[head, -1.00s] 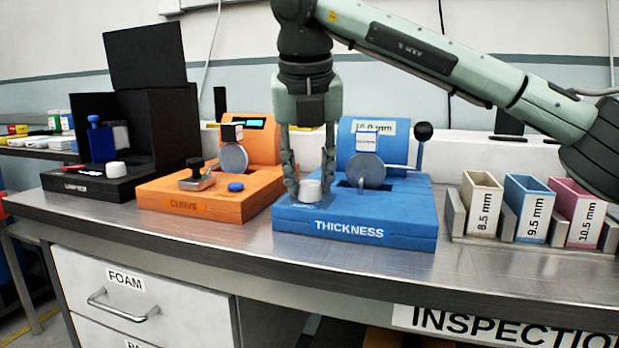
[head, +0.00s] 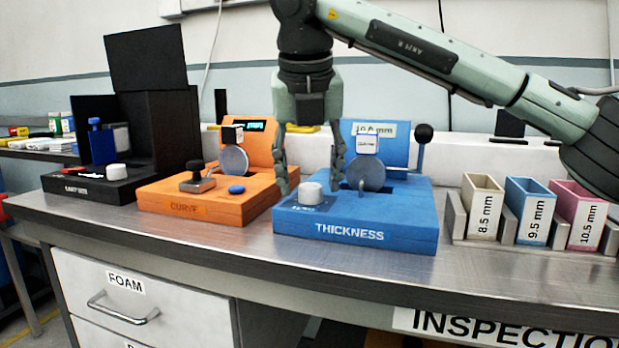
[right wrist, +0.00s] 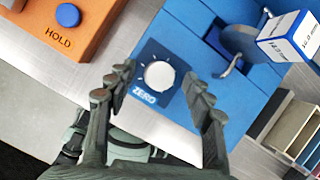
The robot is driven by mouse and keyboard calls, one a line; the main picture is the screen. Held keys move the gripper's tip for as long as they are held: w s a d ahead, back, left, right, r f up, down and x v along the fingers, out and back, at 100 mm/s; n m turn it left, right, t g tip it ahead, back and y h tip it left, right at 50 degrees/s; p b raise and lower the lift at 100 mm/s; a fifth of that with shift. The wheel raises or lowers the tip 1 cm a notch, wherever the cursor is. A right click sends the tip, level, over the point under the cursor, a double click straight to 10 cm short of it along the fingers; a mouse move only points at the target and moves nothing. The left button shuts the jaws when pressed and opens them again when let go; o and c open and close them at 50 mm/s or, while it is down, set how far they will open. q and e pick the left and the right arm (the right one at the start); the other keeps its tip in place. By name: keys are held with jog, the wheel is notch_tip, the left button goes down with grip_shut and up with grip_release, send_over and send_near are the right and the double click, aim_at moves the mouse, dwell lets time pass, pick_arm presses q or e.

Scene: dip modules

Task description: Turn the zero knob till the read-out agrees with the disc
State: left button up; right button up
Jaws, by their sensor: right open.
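The blue thickness gauge (head: 400,215) stands on the bench. Its white zero knob (head: 311,193) sits at the front left, and in the right wrist view the knob (right wrist: 159,75) shows with tick marks and the word ZERO. A grey disc (head: 366,171) stands on the gauge with a small white tag (head: 367,143). The read-out (head: 374,128) behind seems to show 10.0 mm, but it is blurred. My right gripper (head: 311,185) is open, pointing down over the knob. In the right wrist view its fingers (right wrist: 158,90) are spread either side of the knob, apart from it.
The orange curve gauge (head: 205,205) stands close to the left, with a black lamp box (head: 160,125) beyond it. At right a grey rack (head: 453,222) holds cream, blue and pink bins. A lever with a black ball (head: 424,133) rises at the gauge's right.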

jog(key=v, duration=1.1)
jog(key=shift+r, duration=0.25)
jog(key=shift+s, duration=0.1)
